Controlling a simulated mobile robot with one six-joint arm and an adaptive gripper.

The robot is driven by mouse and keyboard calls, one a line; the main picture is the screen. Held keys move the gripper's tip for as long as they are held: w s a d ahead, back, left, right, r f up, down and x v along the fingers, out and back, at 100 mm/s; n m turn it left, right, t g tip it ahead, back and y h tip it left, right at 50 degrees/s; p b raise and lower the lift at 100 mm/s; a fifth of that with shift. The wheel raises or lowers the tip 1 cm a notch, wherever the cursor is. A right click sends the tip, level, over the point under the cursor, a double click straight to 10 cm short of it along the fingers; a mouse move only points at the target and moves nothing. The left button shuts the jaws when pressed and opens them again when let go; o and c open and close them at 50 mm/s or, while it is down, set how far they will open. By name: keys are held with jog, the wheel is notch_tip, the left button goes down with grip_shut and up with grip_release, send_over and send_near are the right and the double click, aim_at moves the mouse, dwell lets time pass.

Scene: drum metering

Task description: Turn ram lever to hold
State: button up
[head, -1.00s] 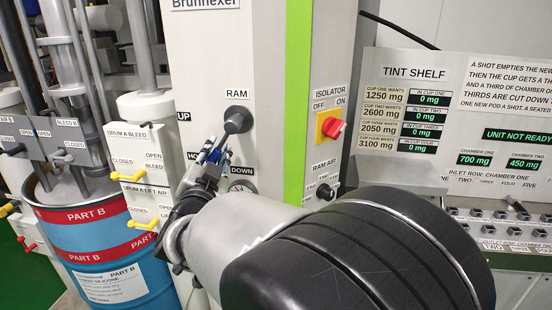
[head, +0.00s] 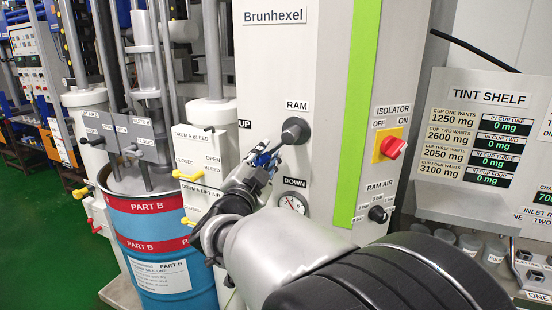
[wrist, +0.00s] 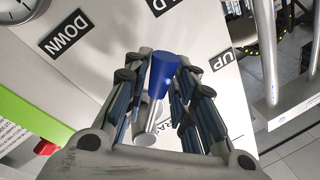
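The ram lever has a dark round hub (head: 295,130) on the light grey panel, below the RAM label. Its blue grip shows in the wrist view (wrist: 165,70), with a silver shaft under it. My gripper (head: 262,160) is at the lever's outer end; in the wrist view my gripper (wrist: 166,80) has its fingers on both sides of the blue grip, seemingly closed on it. The lever points roughly toward the partly cut-off HOLD label (wrist: 163,5), between DOWN (wrist: 67,34) and UP (wrist: 226,59). In the head view my gripper and arm hide HOLD.
A pressure gauge (head: 292,203) sits below DOWN. A red isolator switch (head: 393,148) and a black RAM AIR knob (head: 378,214) are to the right. Yellow drum valve handles (head: 187,176) and a blue drum (head: 160,260) stand close on the left.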

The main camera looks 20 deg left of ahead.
jog(key=o, duration=0.4)
jog(key=shift+s, duration=0.1)
jog(key=s, duration=0.5)
jog(key=s+f, duration=0.1)
jog(key=s, duration=0.1)
jog(key=shift+s+d, duration=0.15)
jog(key=shift+d, duration=0.25)
